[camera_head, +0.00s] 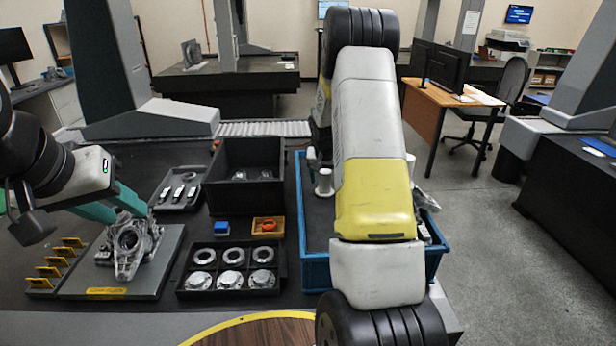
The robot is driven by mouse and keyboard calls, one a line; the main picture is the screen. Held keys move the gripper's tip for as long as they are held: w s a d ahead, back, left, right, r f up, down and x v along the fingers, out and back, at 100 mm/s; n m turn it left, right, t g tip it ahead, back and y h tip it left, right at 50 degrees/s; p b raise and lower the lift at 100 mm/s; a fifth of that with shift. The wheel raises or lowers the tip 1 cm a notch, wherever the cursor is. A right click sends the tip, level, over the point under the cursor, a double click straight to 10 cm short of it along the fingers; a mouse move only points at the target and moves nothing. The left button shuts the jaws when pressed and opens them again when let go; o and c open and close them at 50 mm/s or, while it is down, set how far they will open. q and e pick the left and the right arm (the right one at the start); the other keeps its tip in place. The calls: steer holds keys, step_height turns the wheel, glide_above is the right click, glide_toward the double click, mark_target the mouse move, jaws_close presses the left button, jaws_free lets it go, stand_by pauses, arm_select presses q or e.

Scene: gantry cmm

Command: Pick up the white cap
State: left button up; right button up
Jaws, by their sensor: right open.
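Two small white cylindrical pieces stand in the blue-rimmed tray (313,272), left of my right arm. The nearer one (325,183) looks like a white cap with a wider base. The farther one (311,154) is partly hidden. My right arm crosses the middle of the picture, and its far end reaches down just behind these pieces. My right gripper (318,145) is mostly covered by that arm; it is open, and I see nothing held in it. My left gripper (122,207), with teal fingers, is at the grey metal casting (128,248); whether it grips it is unclear.
The casting is on a grey fixture plate (160,275). A black divided tray (182,292) holds several metal rings and discs. Yellow brackets (50,271) stand at left.

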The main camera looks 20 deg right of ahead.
steer(key=shift+w+d+f, duration=0.1)
steer(key=shift+w+f, duration=0.15)
steer(key=shift+f, duration=0.25)
jaws_close()
